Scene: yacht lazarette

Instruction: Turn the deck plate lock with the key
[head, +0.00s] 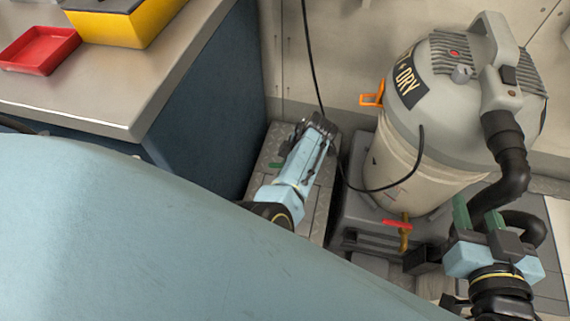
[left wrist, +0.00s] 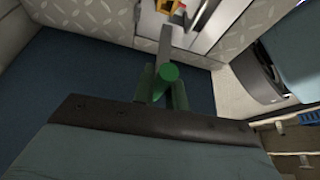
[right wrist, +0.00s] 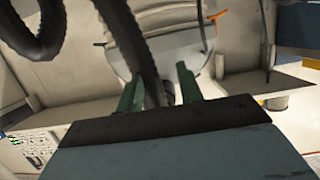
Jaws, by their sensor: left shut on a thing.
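My left gripper (left wrist: 164,90) is shut on the key, whose round green end (left wrist: 168,73) and straight grey shaft (left wrist: 166,43) show in the left wrist view. The shaft points away from the fingers. In the head view my left gripper is low over the grey tread-patterned deck plate (head: 262,178), between the blue cabinet and the vacuum. The gripper body hides most of the key and fingers there. I cannot make out the lock. My right gripper (head: 477,215) is open and empty beside the vacuum's black hose; its green fingers also show apart in the right wrist view (right wrist: 158,88).
A grey-and-cream vacuum (head: 400,150) stands right of the deck plate, with a black cable by it. A red-handled valve (head: 403,226) is near its base. A blue cabinet (head: 210,110) walls the left side; its top bears a red tray (head: 38,48) and yellow box (head: 125,28).

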